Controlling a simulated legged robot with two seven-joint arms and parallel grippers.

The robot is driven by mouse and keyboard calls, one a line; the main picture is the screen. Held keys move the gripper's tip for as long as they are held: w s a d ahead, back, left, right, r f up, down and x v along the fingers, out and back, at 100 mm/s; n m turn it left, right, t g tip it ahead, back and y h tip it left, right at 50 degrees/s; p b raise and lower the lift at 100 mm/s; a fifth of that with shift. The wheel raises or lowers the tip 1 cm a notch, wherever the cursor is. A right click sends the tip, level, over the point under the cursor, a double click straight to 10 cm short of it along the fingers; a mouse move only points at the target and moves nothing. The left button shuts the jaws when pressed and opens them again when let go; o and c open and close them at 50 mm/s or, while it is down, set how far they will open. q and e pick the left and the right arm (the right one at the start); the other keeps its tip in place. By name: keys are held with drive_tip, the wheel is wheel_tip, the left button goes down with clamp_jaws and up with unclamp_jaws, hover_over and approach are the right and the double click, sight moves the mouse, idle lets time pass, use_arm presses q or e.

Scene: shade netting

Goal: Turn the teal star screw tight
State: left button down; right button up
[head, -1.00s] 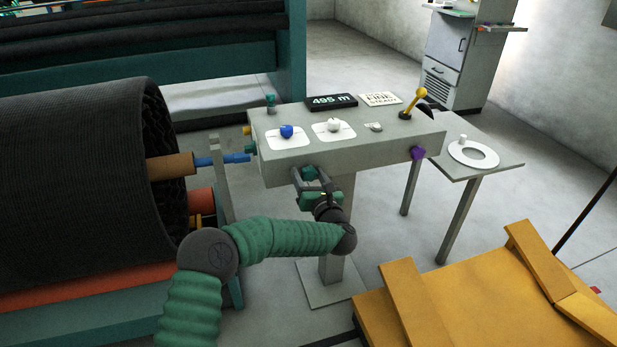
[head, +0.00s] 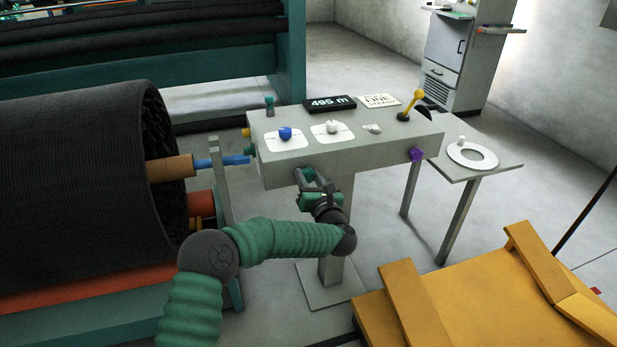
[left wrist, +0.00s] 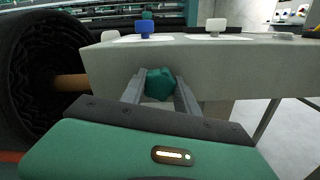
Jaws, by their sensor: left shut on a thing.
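The teal star screw (left wrist: 159,84) sits on the front face of the grey control box (left wrist: 220,62). In the left wrist view my left gripper (left wrist: 161,88) has one finger on each side of the screw and is shut on it. In the head view my left gripper (head: 314,178) is at the lower front face of the control box (head: 370,148), where the fingers largely hide the screw. How far in the screw sits cannot be told. My right gripper is in neither view.
The box top carries a blue knob (head: 286,133), a white knob (head: 332,126), a display (head: 330,103) and a yellow lever (head: 413,104). A purple knob (head: 417,154) is on the front right. A black net roll (head: 70,185) stands left, yellow panels (head: 470,300) lower right.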

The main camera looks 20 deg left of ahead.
use_arm(q)
drive_tip(key=m+p, duration=0.1)
drive_tip(key=m, duration=0.4)
drive_tip(key=shift+d+m, duration=0.1)
drive_tip(key=shift+m, duration=0.3)
drive_tip(key=m+p, duration=0.2)
drive_tip(key=m, duration=0.4)
drive_tip(key=shift+p, duration=0.35)
drive_tip(key=m+p, duration=0.2)
drive_tip(key=m, duration=0.4)
drive_tip(key=shift+f+m, duration=0.15)
drive_tip(key=shift+m, duration=0.15)
drive_tip(key=m+p, duration=0.2)
drive_tip(key=m, duration=0.2)
drive_tip(key=shift+f, duration=0.1)
drive_tip(key=shift+f+m+p, duration=0.15)
drive_tip(key=shift+m+p, duration=0.25)
drive_tip(key=shift+m, duration=0.6)
drive_tip(key=c, duration=0.9)
unclamp_jaws()
drive_tip(key=shift+w, duration=0.1)
